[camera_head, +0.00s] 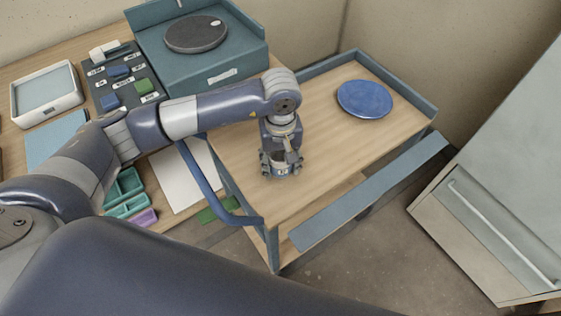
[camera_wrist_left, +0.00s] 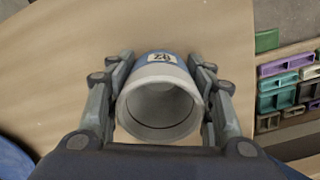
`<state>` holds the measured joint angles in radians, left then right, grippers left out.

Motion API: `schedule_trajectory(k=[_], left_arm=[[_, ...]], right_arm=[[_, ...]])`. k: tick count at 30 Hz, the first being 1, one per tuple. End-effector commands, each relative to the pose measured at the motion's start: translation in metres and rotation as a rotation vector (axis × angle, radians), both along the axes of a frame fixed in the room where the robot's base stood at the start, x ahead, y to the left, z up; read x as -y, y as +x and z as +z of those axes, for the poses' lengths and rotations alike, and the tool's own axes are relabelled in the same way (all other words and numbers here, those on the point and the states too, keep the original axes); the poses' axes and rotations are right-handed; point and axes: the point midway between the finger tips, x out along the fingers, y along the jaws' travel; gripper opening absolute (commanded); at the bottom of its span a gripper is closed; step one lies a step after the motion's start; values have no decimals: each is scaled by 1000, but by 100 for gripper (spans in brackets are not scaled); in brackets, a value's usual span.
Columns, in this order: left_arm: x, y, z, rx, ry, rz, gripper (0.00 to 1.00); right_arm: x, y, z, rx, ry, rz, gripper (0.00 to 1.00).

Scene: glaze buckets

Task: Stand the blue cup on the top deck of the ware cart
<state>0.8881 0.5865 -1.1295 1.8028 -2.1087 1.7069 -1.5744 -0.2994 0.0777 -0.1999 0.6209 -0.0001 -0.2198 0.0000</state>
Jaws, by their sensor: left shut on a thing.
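The blue cup (camera_wrist_left: 158,92) is between the fingers of my left gripper (camera_wrist_left: 158,100) in the left wrist view. It has a pale rim, a blue body and a small label, and its open mouth faces the camera. My left gripper (camera_head: 281,165) is shut on the cup (camera_head: 282,169), which looks upright at the top deck of the ware cart (camera_head: 335,150). I cannot tell whether its base touches the wood. The deck is wooden with a blue-grey frame. My right gripper is not in view.
A blue round plate (camera_head: 365,99) lies on the deck's far part. A blue handle rail (camera_head: 205,185) runs along the cart's left side. A worktable at left holds a teal box with a dark disc (camera_head: 196,34) and teal trays (camera_head: 124,190). A grey cabinet (camera_head: 500,200) stands right.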

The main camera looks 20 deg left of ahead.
Motion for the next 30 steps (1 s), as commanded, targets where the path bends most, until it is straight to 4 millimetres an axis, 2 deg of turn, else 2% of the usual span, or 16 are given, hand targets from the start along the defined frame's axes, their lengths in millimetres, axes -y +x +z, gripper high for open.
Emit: schedule_trajectory(k=[2, 3, 5, 15, 20, 23, 30], left_arm=[[0, 0, -4, 1, 0, 0, 19], [0, 0, -2, 1, 0, 0, 55], [0, 0, -2, 0, 0, 0, 68], [0, 0, -2, 0, 1, 1, 68], [0, 1, 6, 1, 0, 0, 68], [0, 2, 23, 6, 0, 0, 68], [0, 1, 77, 7, 0, 0, 68]], right_arm=[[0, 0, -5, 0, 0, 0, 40], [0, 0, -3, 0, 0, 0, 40], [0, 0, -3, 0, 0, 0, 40], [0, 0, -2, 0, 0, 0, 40], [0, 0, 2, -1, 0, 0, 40], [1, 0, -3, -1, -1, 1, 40], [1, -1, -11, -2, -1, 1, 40]])
